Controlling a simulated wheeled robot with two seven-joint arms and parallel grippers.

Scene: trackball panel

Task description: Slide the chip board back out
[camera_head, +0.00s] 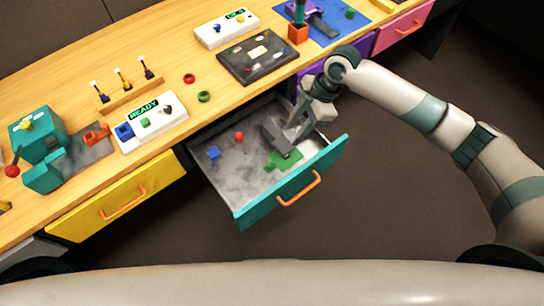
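A flat green piece (287,159) with an uneven outline lies in the open teal-fronted drawer (222,182). It may be the chip board, but I cannot tell for sure. My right gripper (285,148) reaches down into the drawer from the upper right. Its grey fingers are at the green piece and hide part of it. I cannot tell whether they touch it or are closed on it. My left gripper is not in view.
A red ball (239,136) and a blue block (214,153) lie in the drawer. A white READY box (160,131), a dark panel (238,67) and a teal machine (42,177) stand on the wooden table. The yellow drawer (112,203) looks closed. Floor is clear in front.

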